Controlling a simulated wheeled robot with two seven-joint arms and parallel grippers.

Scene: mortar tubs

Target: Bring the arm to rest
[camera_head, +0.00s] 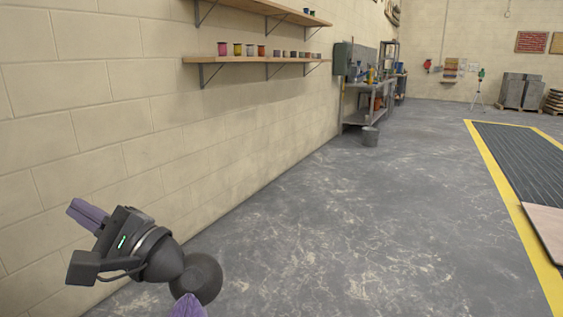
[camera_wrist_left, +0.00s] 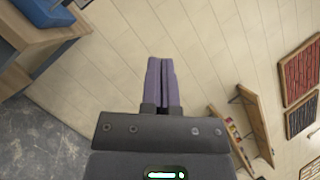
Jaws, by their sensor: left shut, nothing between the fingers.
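My left gripper (camera_head: 88,213) is at the lower left of the head view, in front of the block wall, with its purple fingers pointing up and left. In the left wrist view its two purple fingers (camera_wrist_left: 161,82) lie side by side, shut, with nothing between them. A purple tip (camera_head: 188,307) shows at the bottom edge of the head view; it looks like part of my right gripper, mostly cut off by the frame. The gripper holds no object and touches nothing that I can see.
Wall shelves (camera_head: 258,60) with small tubs run along the wall. A yellow-edged dark mat (camera_head: 525,160) lies at the right. The floor between is clear. A blue object (camera_wrist_left: 45,12) shows in the wrist view.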

